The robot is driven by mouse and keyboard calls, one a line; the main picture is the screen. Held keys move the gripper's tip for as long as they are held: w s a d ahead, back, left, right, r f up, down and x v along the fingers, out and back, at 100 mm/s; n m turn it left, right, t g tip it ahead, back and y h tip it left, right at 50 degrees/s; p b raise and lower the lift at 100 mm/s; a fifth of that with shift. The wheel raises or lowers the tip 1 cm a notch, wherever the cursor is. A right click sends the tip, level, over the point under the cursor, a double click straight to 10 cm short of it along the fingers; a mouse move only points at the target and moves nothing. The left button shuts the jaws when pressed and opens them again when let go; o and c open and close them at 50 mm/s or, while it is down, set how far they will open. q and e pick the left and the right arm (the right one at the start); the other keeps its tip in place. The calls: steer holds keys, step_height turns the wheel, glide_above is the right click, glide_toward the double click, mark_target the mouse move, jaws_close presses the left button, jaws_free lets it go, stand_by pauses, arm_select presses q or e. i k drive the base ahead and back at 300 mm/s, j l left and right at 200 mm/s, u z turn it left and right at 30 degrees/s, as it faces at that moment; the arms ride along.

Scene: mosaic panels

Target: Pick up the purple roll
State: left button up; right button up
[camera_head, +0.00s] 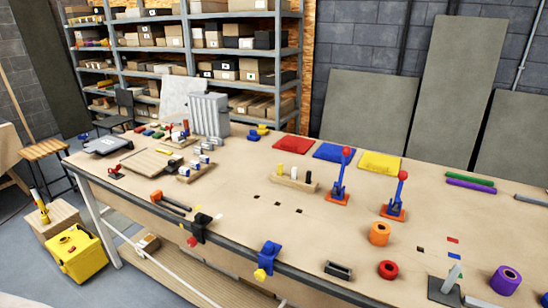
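The purple roll (505,281) stands on the workbench (330,225) near the lower right corner of the view. It is a short purple ring with a dark hole at its centre. An orange roll (379,233) and a smaller red roll (388,269) sit to its left, apart from it. Neither of my grippers is in view.
A dark plate with a light upright piece (446,289) stands just left of the purple roll. Red-and-blue toggle clamps (341,178) stand farther back. A blue vise (269,257) sits at the front edge. Purple and green bars (470,184) lie at the back right.

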mark_target(506, 280)
steer(key=z, duration=1.95)
steer(key=i+l, duration=0.15)
steer(key=l, duration=0.25)
steer(key=i+l, duration=0.1)
steer(key=l, duration=0.3)
steer(key=i+l, duration=0.15)
steer(key=l, duration=0.25)
steer(key=l+u, duration=0.2)
steer(key=u, duration=0.15)
steer(key=l+u, duration=0.15)
steer(key=u, duration=0.25)
steer(key=l+u, duration=0.35)
steer(key=i+j, duration=0.05)
steer(key=j, duration=0.05)
